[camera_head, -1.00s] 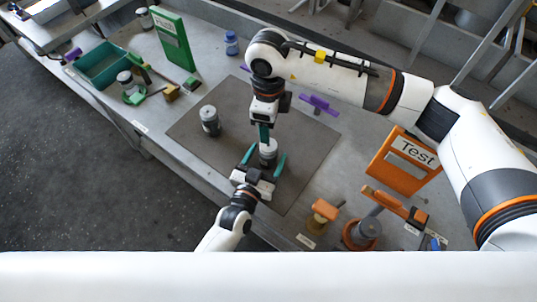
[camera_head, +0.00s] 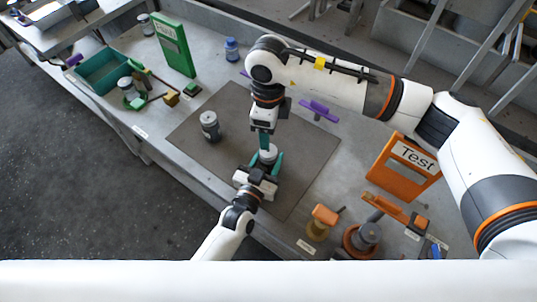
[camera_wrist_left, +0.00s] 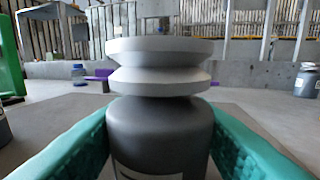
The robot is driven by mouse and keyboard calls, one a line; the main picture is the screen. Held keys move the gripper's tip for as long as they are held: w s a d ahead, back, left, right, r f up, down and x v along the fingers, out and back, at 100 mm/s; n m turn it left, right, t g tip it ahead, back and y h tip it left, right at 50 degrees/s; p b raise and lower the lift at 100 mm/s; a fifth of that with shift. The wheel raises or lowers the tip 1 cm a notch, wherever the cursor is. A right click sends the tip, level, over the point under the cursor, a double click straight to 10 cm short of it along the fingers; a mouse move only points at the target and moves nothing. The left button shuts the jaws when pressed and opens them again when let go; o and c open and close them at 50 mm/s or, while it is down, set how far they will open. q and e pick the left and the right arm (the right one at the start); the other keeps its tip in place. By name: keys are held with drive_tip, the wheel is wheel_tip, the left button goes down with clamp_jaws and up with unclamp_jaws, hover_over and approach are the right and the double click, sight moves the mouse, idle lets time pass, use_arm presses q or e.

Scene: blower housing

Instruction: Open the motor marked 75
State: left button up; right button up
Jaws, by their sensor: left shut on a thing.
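A grey motor with a lighter, grooved top (camera_head: 268,153) stands upright on the dark mat (camera_head: 205,160). My left gripper (camera_head: 265,163) is shut on it from the front. The left wrist view shows the motor body (camera_wrist_left: 160,135) between the teal fingers, with its label cut off and no number legible. My right gripper (camera_head: 264,140) points down from above, fingertips at or just over the motor's top; contact and finger opening cannot be made out. A second grey motor (camera_head: 210,126) stands on the mat to the left, its marking too small to read.
An orange "Test" stand (camera_head: 398,180) and orange fixtures (camera_head: 362,240) are at the right. A green stand (camera_head: 174,46), teal bin (camera_head: 98,68) and blue-capped bottle (camera_head: 232,49) are at the left and back. A purple part (camera_head: 318,109) lies behind.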

sight(268, 152)
wheel_tip(268, 152, up, 4)
drive_tip(key=n, duration=1.3)
drive_tip(key=f, duration=1.2)
drive_tip(key=shift+w+d, duration=0.15)
drive_tip(key=shift+w, duration=0.05)
drive_tip(key=shift+r, duration=0.1)
drive_tip(key=c, duration=1.2)
drive_tip(key=shift+r, duration=0.2)
